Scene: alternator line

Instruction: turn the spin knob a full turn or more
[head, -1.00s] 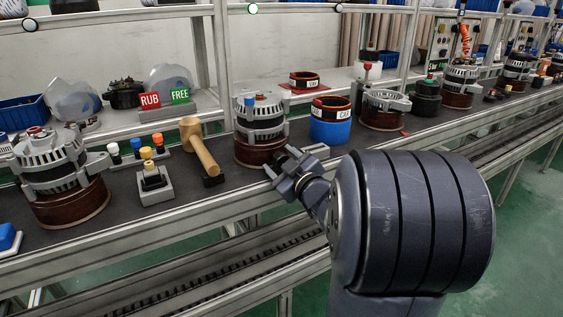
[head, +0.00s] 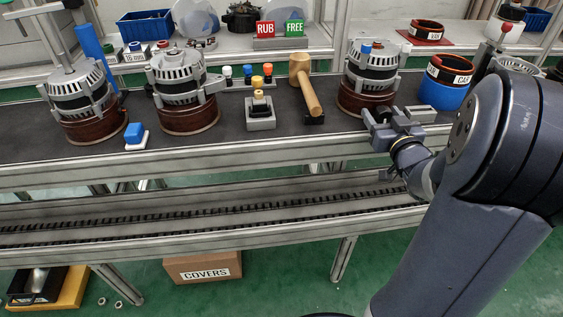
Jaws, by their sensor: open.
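Several alternators stand on brown round bases on the dark bench. The right one (head: 368,72) has a small blue knob (head: 366,48) on top. The middle one (head: 178,80) has a small dark reddish piece on top, and the left one (head: 80,98) stands under a post. I cannot tell for sure which part is the spin knob. My gripper (head: 374,128) is open and empty at the bench's front edge, just in front of the right alternator's base and well below its blue knob. Whether it touches the base is unclear.
RUB (head: 265,29) and FREE (head: 294,29) signs stand behind. A COVERS box (head: 203,267) sits below.

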